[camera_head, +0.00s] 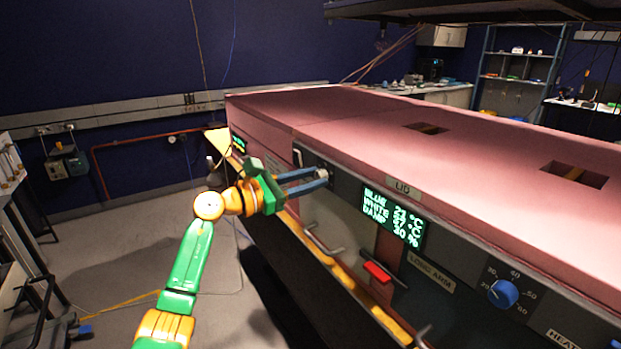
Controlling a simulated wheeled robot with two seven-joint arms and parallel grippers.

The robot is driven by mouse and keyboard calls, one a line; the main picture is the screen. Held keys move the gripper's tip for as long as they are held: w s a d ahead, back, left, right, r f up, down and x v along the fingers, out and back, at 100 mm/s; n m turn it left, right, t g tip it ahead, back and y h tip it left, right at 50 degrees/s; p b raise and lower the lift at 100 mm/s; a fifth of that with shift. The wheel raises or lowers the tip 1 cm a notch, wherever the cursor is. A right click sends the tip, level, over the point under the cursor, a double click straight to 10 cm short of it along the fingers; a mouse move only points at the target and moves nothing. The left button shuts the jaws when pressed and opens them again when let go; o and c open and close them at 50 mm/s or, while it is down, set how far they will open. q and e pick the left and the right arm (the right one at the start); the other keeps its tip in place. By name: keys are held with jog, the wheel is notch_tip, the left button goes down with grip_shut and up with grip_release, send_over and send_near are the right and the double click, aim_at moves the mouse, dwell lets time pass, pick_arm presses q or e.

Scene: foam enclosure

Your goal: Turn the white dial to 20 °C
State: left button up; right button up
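The white dial (321,174) is small and pale on the dark front panel of the pink foam enclosure (340,115), left of the display. My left gripper (323,177) reaches it from the left. Its two blue-grey fingers are parted, with their tips at the dial and partly hiding it. I cannot tell whether they press on it. The dial's scale and pointer are not readable. The green-lit display (393,216) seems to read blue 23 °C, white 47 °C and damp 30 %. My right gripper is not in view.
A blue dial (503,293) with a number scale sits farther right on the panel. A red block (377,271) and metal handles (325,240) stick out below the display. The enclosure's top has two square openings. Open floor (130,240) lies to the left.

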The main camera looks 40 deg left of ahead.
pick_arm(q)
grip_shut()
jog(key=shift+n, duration=0.3)
jog(key=n+p, duration=0.1)
jog(key=n, duration=0.3)
jog(key=shift+r+n+p, duration=0.1)
jog(key=shift+n+p, duration=0.3)
jog(key=n+p, duration=0.2)
jog(key=n, duration=0.2)
jog(key=shift+n, duration=0.3)
jog(key=n+p, duration=0.3)
jog(key=n, duration=0.1)
jog(key=shift+r+n, duration=0.15)
jog(key=shift+n, duration=0.15)
jog(key=n+p, duration=0.3)
jog(key=n, duration=0.2)
jog(key=shift+p, duration=0.4)
jog(key=shift+d+n+p, duration=0.1)
jog(key=shift+n+p, duration=0.9)
jog(key=shift+n, duration=1.3)
